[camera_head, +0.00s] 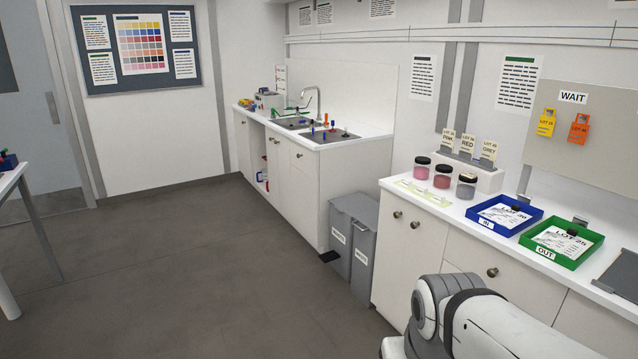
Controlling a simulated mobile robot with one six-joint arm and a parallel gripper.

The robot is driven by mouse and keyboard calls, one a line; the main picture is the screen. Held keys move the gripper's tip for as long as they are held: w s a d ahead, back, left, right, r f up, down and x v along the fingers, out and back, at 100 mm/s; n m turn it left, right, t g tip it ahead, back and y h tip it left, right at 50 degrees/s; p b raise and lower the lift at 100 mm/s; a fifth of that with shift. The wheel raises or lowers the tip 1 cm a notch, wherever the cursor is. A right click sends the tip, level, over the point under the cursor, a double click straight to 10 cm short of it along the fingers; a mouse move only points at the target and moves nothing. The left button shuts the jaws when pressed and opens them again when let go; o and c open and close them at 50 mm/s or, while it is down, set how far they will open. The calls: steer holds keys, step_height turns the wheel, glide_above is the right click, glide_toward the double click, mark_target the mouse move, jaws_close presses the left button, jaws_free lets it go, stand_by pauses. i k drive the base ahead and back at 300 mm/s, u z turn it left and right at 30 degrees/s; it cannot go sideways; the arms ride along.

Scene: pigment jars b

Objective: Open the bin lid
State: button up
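Two grey bins (341,247) stand side by side on the floor, between the sink cabinet and the nearer counter. Each has a white label on its front, too small to read surely. The left bin's grey lid (354,206) looks shut. The second bin (363,262) is to its right, partly hidden by the nearer counter's end, and its top also looks shut. A dark pedal (329,256) juts out low at the left bin's front. Part of my white and grey arm shows at the bottom right, well apart from the bins. My gripper is not in view.
The nearer counter (402,186) holds three jars (443,176), a blue tray (535,217) and a green tray (598,250). A sink counter (365,132) stands behind the bins. The grey floor (190,270) left of the bins is clear. A table leg (40,228) is at far left.

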mark_target(353, 205)
steer(key=z, duration=0.15)
steer(key=i, duration=1.8)
steer(key=u, duration=0.45)
steer(key=i, duration=2.05)
steer(key=u, duration=0.55)
